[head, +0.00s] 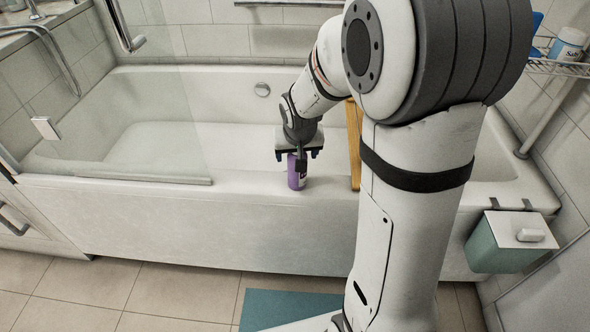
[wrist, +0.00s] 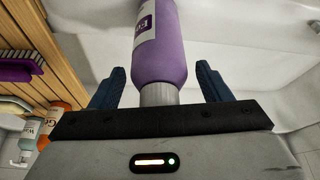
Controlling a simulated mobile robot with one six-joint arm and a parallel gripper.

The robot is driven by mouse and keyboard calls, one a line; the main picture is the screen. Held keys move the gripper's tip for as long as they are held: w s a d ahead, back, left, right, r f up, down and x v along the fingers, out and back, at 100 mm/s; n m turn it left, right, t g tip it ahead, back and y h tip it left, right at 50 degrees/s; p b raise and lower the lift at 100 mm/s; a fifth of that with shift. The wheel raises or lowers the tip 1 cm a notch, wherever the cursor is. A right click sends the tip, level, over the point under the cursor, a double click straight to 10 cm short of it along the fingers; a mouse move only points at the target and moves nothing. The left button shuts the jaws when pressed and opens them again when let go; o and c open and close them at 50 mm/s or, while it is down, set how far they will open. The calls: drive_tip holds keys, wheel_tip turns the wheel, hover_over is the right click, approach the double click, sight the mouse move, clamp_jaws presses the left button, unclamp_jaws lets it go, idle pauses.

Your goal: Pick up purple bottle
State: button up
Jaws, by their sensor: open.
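The purple bottle (head: 297,172) stands on the front rim of the white bathtub in the head view, below my gripper (head: 299,153). In the wrist view the purple bottle (wrist: 160,45) has a white label and a grey cap, and its cap end lies between the two blue fingers of my gripper (wrist: 160,90). The fingers are apart, with a gap on both sides of the bottle. My gripper's body hides the top of the bottle in the head view.
A wooden board (head: 354,145) lies across the tub right of the bottle. In the wrist view it bears a purple brush (wrist: 22,70), with an orange bottle (wrist: 58,120) nearby. A glass screen (head: 150,90) stands left. A green bin (head: 505,245) hangs on the tub's right front.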

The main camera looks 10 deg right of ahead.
drive_tip(key=shift+r, duration=0.1)
drive_tip(key=c, duration=1.3)
